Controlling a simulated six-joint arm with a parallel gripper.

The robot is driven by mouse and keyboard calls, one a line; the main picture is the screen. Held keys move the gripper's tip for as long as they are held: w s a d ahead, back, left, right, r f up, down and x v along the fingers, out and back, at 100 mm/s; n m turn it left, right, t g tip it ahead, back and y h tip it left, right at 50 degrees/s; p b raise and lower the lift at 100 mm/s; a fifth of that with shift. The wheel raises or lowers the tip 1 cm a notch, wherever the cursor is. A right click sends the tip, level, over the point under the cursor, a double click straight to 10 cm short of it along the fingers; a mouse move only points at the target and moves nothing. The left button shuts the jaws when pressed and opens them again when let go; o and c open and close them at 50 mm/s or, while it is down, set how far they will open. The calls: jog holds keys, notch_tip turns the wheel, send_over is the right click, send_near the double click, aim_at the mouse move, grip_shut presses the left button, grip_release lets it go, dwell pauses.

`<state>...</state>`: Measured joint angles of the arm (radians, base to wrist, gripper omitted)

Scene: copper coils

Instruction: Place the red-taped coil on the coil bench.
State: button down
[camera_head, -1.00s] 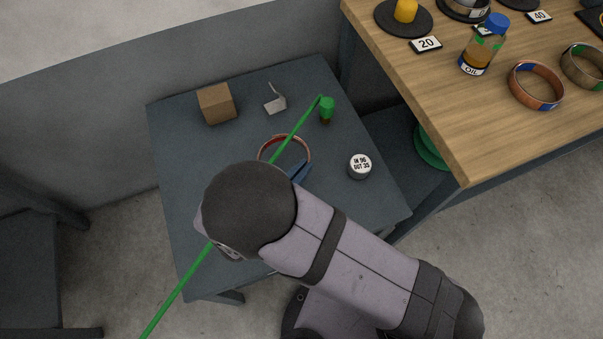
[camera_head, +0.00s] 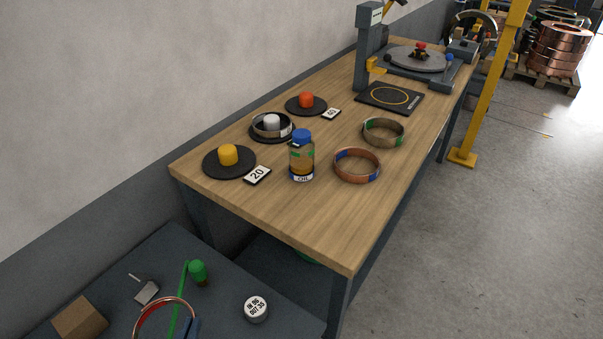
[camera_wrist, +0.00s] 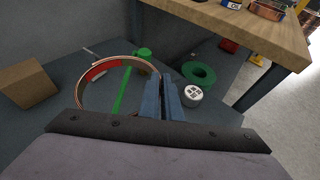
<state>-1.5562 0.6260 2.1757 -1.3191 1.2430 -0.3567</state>
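The red-taped coil (camera_head: 150,309) is a copper ring with red tape, partly cut off by the bottom edge of the head view. In the wrist view the coil (camera_wrist: 83,88) stands left of my fingers, its right rim running in between them. The wooden coil bench (camera_head: 290,225) is higher, behind and right.
A green rod or hose (camera_head: 184,285) with a green-capped end (camera_head: 198,270) crosses the coil's outline. A round weight (camera_head: 256,308) and brown block (camera_head: 80,318) are close by. The bench holds an oil bottle (camera_head: 302,160), a blue-taped coil (camera_head: 357,166), a green-taped coil (camera_head: 384,132) and peg plates (camera_head: 230,163).

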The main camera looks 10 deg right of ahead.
notch_tip(320, 180, up, 21)
jog(key=m+g+h+p, duration=0.8)
jog(key=m+h+p, duration=0.4)
jog(key=p, duration=0.4)
send_over(331, 230)
notch_tip(331, 230, down, 3)
jog(key=m+y, duration=0.1)
jog(key=shift+f+p, duration=0.55)
jog(key=shift+f, duration=5.15)
